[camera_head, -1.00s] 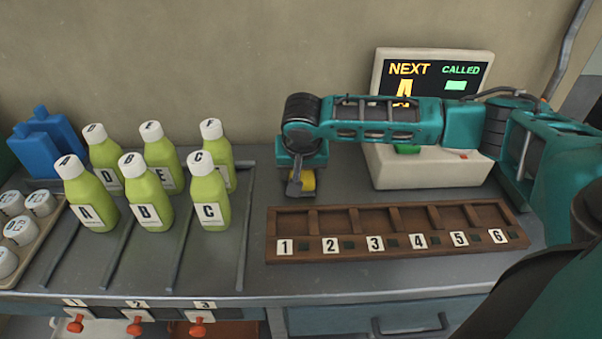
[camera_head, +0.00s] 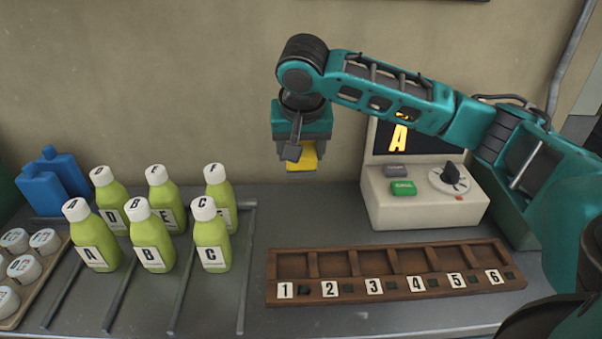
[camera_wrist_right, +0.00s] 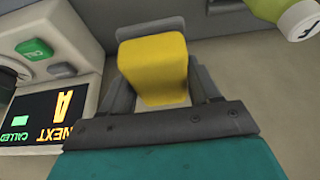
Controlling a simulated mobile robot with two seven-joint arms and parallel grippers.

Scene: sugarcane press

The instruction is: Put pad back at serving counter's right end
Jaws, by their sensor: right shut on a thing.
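The yellow pad (camera_head: 302,157) is in my right gripper (camera_head: 298,150), held in the air above the back of the serving counter (camera_head: 300,215). In the right wrist view the pad (camera_wrist_right: 156,66) sits between the two grey fingers of my right gripper (camera_wrist_right: 160,75), which are shut on it. The pad hangs clear of the counter, left of the display machine and above the numbered rack. My left gripper is not in view.
The display machine (camera_head: 415,202) with a green button stands at the back right. A brown numbered rack (camera_head: 390,262) lies in front of it, its slots empty. Several green bottles (camera_head: 150,237) stand in lanes at left. Blue packs (camera_head: 48,185) and a lidded-jar tray (camera_head: 55,270) are far left.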

